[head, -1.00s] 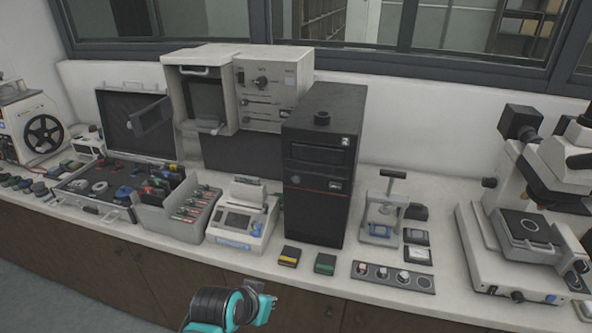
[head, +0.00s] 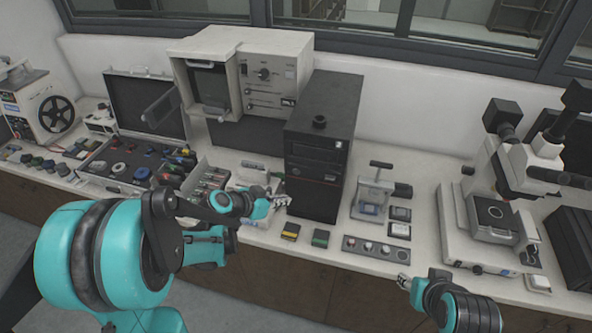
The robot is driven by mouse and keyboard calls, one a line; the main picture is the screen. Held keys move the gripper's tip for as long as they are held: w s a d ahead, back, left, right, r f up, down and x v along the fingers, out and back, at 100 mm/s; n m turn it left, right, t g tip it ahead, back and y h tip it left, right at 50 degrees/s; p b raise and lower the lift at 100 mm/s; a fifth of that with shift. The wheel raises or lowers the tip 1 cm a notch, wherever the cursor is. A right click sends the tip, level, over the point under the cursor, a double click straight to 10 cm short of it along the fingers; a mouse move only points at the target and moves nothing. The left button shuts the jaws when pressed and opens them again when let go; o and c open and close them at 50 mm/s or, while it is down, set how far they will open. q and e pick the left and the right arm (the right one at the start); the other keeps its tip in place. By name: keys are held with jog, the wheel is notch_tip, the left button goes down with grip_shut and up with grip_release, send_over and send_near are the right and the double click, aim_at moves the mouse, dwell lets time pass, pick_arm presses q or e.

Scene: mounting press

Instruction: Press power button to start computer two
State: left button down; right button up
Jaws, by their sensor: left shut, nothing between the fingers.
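The black computer tower (head: 316,190) stands upright on the counter, with a small white label near the top of its front that looks like a 2. A round black button (head: 319,122) sits on its top face. My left gripper (head: 281,199) is shut and empty, its fingertips at the lower left of the tower's front, well below the button. I cannot tell whether it touches the tower. My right gripper (head: 404,283) is low at the counter's front edge, away from the tower; its fingers are too small to read.
A beige machine (head: 268,82) stands behind the tower to the left. A small hand press (head: 370,194) and a strip of round knobs (head: 376,249) are to the right. A microscope (head: 493,214) is at far right. An open case (head: 143,95) and a grey bin lie left.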

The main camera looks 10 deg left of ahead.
aim_at(296, 172)
pick_arm(q)
jog(key=w, duration=0.9)
jog(key=shift+d, duration=0.15)
dwell(1.4)
jog(key=shift+w, duration=0.35)
jog(key=shift+w, duration=0.35)
dwell(0.5)
jog(key=shift+s, duration=0.15)
jog(key=shift+s+b, duration=0.35)
jog(key=shift+s, duration=0.3)
